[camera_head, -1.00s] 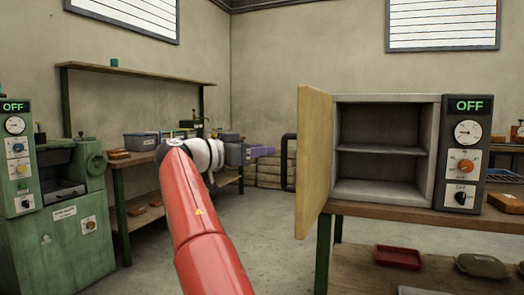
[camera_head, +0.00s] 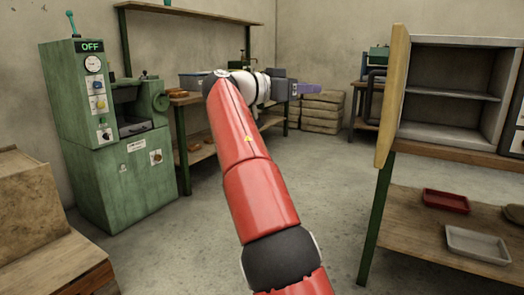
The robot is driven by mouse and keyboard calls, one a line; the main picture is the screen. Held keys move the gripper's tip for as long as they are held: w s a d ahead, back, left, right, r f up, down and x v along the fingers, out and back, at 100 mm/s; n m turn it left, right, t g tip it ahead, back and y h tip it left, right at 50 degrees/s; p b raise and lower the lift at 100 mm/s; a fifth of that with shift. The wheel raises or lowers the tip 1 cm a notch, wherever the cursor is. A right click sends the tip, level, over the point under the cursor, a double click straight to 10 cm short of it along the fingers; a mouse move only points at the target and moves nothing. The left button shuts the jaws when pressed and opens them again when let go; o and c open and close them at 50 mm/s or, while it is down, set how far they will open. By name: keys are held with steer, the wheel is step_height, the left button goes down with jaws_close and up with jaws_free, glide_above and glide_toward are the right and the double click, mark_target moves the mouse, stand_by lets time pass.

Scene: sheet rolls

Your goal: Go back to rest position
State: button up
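My red arm reaches forward from the bottom of the head view, bending at a white and dark wrist. My gripper (camera_head: 308,89) is at its far end, with a dark body and purple finger part pointing right. It is seen from the side and small, so its opening is unclear. I see nothing clearly held in it. It appears in front of the back of the room, left of the open cabinet.
A green machine (camera_head: 115,165) reading OFF stands at left. A cabinet (camera_head: 452,95) with its door (camera_head: 393,95) swung open is at right, above a lower shelf with a red tray (camera_head: 446,201) and grey tray (camera_head: 478,244). The middle floor is clear.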

steer(key=s+d+f+n+g+y, duration=0.1)
steer(key=s+d+f+n+y, duration=0.3)
steer(key=d, duration=0.3)
steer(key=s+d+f+n+y, duration=0.2)
steer(key=s+d+f+y, duration=0.15)
steer(key=d+f, duration=0.35)
steer(key=s+a+f+n+y, duration=0.2)
steer(key=s+f, duration=0.6)
steer(key=s, duration=0.2)
steer(key=s+a+f+n+y, duration=0.2)
steer(key=s+a+f+y, duration=0.1)
steer(key=s+f, duration=0.4)
steer(key=s+a+f+n+y, duration=0.2)
steer(key=s+f, duration=0.6)
steer(key=s, duration=0.5)
steer(key=shift+a+f+n+g+y, duration=0.3)
steer(key=shift+a+g+y, duration=0.15)
steer(key=shift+y, duration=0.3)
